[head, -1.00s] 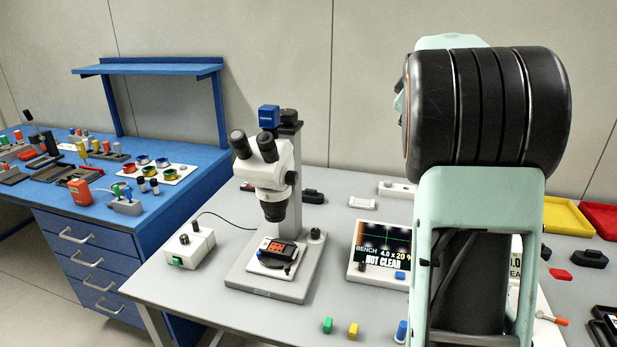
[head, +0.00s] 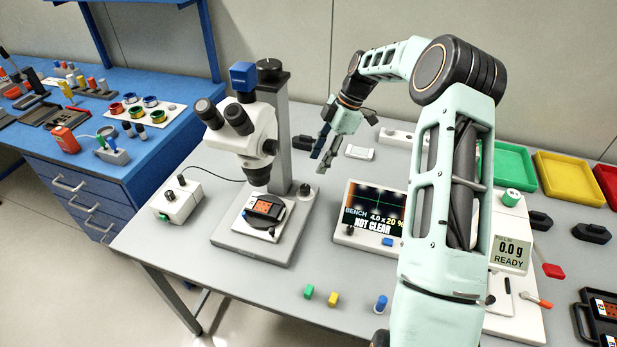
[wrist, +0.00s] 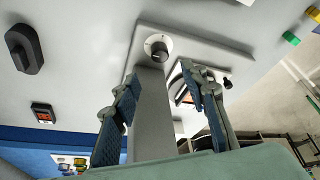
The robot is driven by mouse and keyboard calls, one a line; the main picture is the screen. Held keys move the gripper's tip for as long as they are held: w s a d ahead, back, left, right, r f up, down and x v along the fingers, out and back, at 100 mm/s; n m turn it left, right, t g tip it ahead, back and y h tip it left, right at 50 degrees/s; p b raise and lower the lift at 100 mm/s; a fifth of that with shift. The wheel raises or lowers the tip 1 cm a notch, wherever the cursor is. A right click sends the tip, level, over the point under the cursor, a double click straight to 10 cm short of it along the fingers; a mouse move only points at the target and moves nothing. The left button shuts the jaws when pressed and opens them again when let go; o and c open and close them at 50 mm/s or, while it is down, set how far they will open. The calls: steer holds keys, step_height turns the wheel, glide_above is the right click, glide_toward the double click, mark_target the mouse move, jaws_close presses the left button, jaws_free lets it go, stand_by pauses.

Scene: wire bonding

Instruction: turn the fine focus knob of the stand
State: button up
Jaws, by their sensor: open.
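The microscope stand has a grey column (head: 283,130) on a flat base (head: 232,240). A small dark knob (head: 305,189) stands on the base, right of the column. A knob with a pale ring (wrist: 158,47) shows on the base in the wrist view, apart from my fingers. Another dark knob (head: 270,147) is on the microscope's side, and a black one (head: 270,66) tops the column. My gripper (head: 321,161) is open and empty, right of the column and above the base. In the wrist view, my gripper (wrist: 160,80) has its fingers spread, the column appearing between them.
A screen (head: 372,215) reading NOT CLEAR stands right of the base. A white control box (head: 177,201) is on the left. Dark blocks and a pale block (head: 360,153) lie behind. Small green (head: 309,291) and yellow blocks lie in front, with bare bench around them.

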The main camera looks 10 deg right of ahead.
mark_target(306, 187)
steer(key=p+x, duration=0.1)
steer(key=x, duration=0.9)
steer(key=shift+f, duration=0.15)
steer(key=shift+c, duration=0.4)
jaws_close()
